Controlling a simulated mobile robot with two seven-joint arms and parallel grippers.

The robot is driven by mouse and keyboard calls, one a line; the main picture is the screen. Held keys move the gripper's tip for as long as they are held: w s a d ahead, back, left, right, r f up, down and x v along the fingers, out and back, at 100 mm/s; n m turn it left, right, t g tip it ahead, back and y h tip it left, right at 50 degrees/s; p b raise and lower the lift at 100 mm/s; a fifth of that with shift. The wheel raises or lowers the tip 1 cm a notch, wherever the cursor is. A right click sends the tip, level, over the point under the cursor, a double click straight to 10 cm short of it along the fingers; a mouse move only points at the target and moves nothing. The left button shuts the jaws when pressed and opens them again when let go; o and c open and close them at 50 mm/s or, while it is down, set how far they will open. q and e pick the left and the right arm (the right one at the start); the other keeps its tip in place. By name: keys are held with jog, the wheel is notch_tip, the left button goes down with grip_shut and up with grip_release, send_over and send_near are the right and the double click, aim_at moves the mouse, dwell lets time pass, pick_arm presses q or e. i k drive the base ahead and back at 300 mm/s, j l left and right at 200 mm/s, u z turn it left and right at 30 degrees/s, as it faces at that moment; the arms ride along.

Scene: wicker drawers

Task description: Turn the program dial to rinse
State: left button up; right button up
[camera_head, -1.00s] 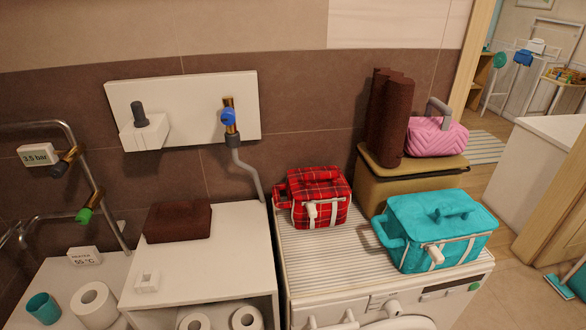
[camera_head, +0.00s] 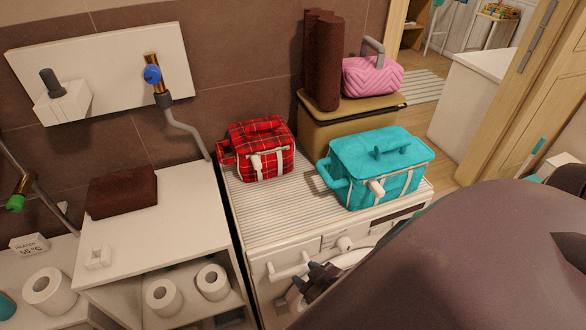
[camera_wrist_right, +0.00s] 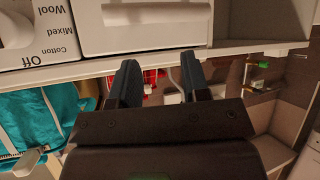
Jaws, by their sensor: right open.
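The washing machine (camera_head: 262,215) stands in the middle of the head view, with a striped cover on top. A white round knob, the program dial (camera_head: 345,243), sits on its front panel. In the right wrist view the dial (camera_wrist_right: 15,30) is at the upper left edge, partly cut off, beside the words Off, Cotton, Mixed and Wool. Its pointer setting cannot be told. My right gripper (camera_head: 318,276) is in front of the panel, near the drawer handle, apart from the dial. In the right wrist view the gripper (camera_wrist_right: 158,82) has its fingers spread and nothing between them. My left gripper is not in view.
A white drawer handle (camera_head: 289,268) is left of the dial. A red plaid bag (camera_head: 266,165) and a turquoise bag (camera_head: 362,178) stand on the machine. A white shelf (camera_head: 180,215) with toilet rolls is to the left. My right arm covers the lower right.

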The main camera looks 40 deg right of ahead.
aim_at(345, 244)
jog(key=k+l+u, duration=0.1)
jog(key=l+u, duration=0.15)
jog(key=l, duration=0.15)
jog(key=k+l+u, duration=0.2)
jog(key=l, duration=0.15)
jog(key=k+l+u, duration=0.1)
jog(key=l, duration=0.3)
jog(key=k+l+u, duration=0.15)
jog(key=k+l, duration=0.45)
jog(key=l, duration=0.2)
jog(key=k+l, duration=0.25)
jog(key=l, duration=0.25)
jog(key=k+l+u, duration=0.1)
jog(key=k+l, duration=0.2)
jog(key=l, duration=0.2)
jog(key=k+l, duration=0.3)
jog(key=l, duration=0.15)
jog(key=k+l, duration=0.3)
jog(key=l, duration=0.2)
jog(key=i+j+z, duration=0.2)
jog(key=z, duration=0.15)
jog(key=i+j+z, duration=0.15)
jog(key=z, duration=0.2)
